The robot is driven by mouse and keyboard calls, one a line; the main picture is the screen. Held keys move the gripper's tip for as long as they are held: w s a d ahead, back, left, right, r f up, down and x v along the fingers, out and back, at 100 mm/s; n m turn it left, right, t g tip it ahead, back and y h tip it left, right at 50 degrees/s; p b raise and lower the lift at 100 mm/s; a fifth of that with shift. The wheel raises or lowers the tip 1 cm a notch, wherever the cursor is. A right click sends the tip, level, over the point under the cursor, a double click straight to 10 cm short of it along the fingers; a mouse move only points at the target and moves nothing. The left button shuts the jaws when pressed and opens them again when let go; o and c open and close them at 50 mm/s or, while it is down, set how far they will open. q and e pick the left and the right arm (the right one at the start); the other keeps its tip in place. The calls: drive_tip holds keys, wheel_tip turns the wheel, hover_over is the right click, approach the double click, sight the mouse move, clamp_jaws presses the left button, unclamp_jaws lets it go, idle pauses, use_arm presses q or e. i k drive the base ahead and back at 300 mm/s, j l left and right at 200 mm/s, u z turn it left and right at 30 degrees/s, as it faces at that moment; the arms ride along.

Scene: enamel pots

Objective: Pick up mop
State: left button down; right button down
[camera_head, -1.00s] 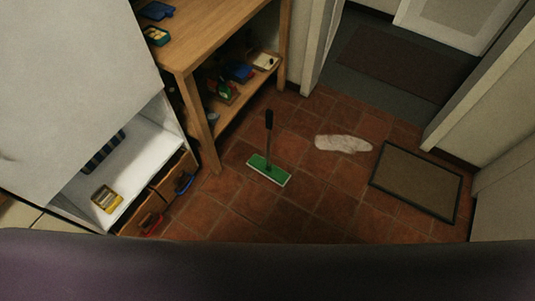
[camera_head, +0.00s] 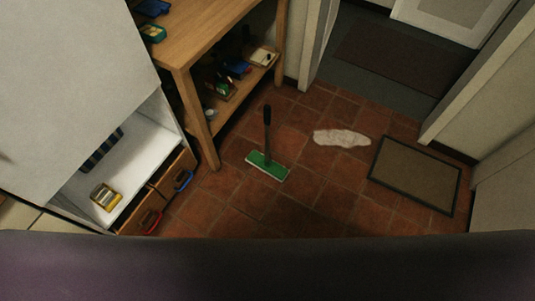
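The mop (camera_head: 267,142) stands upright on the red tiled floor in the middle of the head view. It has a flat green head (camera_head: 267,166) with a pale edge, and a grey handle with a black grip at the top. Nothing touches the handle. Neither of my grippers is in view.
A wooden workbench (camera_head: 215,45) with a loaded lower shelf stands behind left. A white cabinet (camera_head: 130,165) with wooden drawers is at left. A whitish patch (camera_head: 341,138) and a framed brown mat (camera_head: 415,175) lie right of the mop. A doorway opens behind. Floor around the mop is clear.

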sight(262, 162)
drive_tip(key=i+l+u, duration=0.15)
drive_tip(key=i+l, duration=0.55)
